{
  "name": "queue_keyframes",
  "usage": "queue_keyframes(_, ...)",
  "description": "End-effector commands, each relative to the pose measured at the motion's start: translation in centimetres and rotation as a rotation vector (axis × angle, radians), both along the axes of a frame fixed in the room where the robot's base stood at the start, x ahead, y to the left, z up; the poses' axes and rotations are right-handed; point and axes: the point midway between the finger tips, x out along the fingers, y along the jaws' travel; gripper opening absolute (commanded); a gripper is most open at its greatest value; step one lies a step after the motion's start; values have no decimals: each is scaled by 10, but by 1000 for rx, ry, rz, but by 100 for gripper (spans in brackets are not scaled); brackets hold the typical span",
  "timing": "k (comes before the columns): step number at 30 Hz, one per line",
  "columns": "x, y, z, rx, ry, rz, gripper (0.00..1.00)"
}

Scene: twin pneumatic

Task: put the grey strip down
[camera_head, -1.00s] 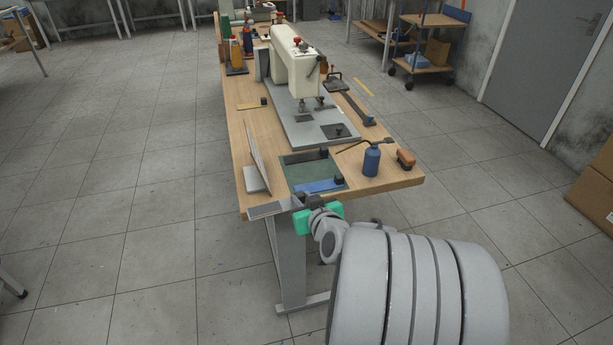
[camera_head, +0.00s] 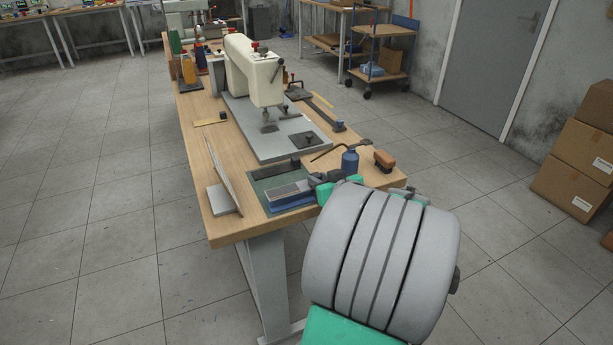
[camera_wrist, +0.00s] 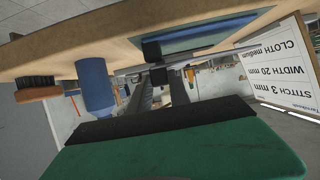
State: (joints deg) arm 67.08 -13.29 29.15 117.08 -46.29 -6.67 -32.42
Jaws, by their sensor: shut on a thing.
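The grey strip (camera_head: 287,190) sticks out to the left from my gripper (camera_head: 324,182), over the green mat (camera_head: 261,184) and beside or above the blue bar (camera_head: 293,207) at the near table end. In the wrist view, seen upside down, the thin grey strip (camera_wrist: 218,56) runs right from between the dark fingertips of my gripper (camera_wrist: 155,63), which are shut on it. The blue bar (camera_wrist: 190,38) shows close to it there. I cannot tell whether the strip touches the mat or bar. My arm hides part of the table's near corner.
The sewing machine (camera_head: 252,75) is behind. A dark bar (camera_head: 281,168) lies on the mat's far side.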

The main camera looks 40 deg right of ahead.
Motion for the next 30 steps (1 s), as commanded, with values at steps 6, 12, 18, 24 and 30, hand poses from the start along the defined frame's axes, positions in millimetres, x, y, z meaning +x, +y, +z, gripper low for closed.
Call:
queue_keyframes(6,44,-12,-1,1,0,2,0)
queue_keyframes(12,64,-19,0,0,0,-1,0)
queue_keyframes(18,71,-22,-30,4,2,-2,0)
queue_keyframes(24,71,-22,-35,0,-1,-3,0)
queue_keyframes(30,71,-22,-38,1,0,-3,24)
